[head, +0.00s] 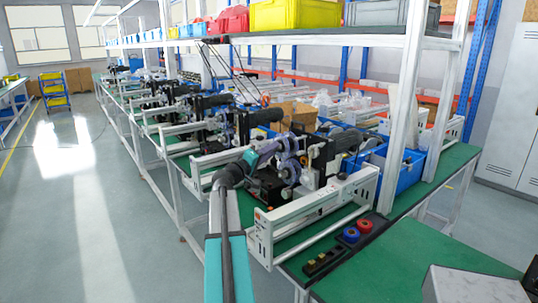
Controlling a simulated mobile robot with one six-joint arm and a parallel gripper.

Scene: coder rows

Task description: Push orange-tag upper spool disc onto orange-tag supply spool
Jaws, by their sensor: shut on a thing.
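My teal and dark grey arm reaches from the bottom centre to the nearest coder machine. My gripper (285,160) is at that machine's upper part, small and partly merged with its lilac and grey parts. It is shut on what seems to be the upper spool disc (291,146), a round lilac-grey piece. The supply spool cannot be told apart clearly among the crowded parts beside and below it. Whether disc and spool touch cannot be told. The orange tag is too small to make out surely.
The machine's white frame (312,206) stands on a green bench (400,258). Red (364,225) and blue (351,234) round pieces and a black block (323,262) lie in front. A blue bin (399,171) stands behind right. More machines line the bench leftward. The aisle floor (90,210) is clear.

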